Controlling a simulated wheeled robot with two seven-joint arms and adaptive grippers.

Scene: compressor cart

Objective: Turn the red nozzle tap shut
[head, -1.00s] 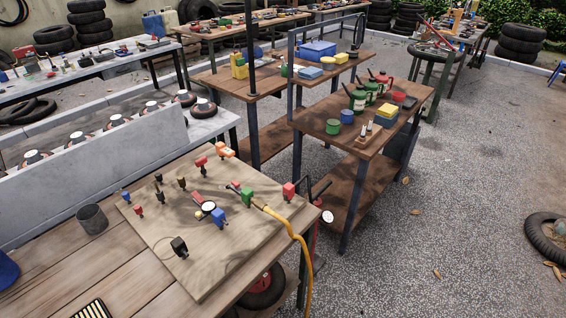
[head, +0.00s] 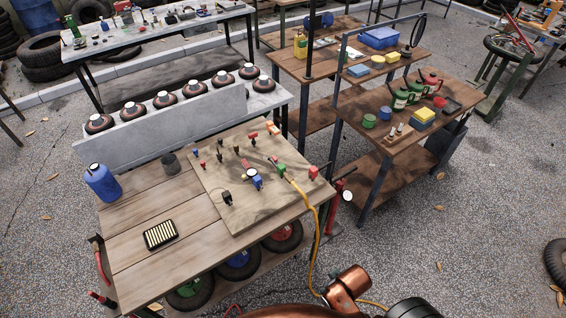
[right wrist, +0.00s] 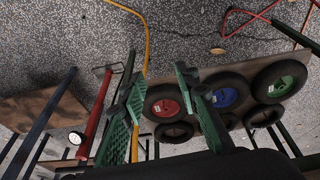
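A wooden board (head: 240,215) on the plank table carries several small coloured taps and a round gauge (head: 253,181). Red-handled parts include one at the board's right edge (head: 313,173), one at the back (head: 253,138) and one at the left (head: 202,165). I cannot tell which is the nozzle tap or how its handle is set. A green tap (head: 281,169) sits where the yellow hose (head: 312,215) meets the board. My right gripper (right wrist: 160,82) is open and empty in the right wrist view, its two green fingers apart. My left gripper is not in view.
The hose hangs to the floor.

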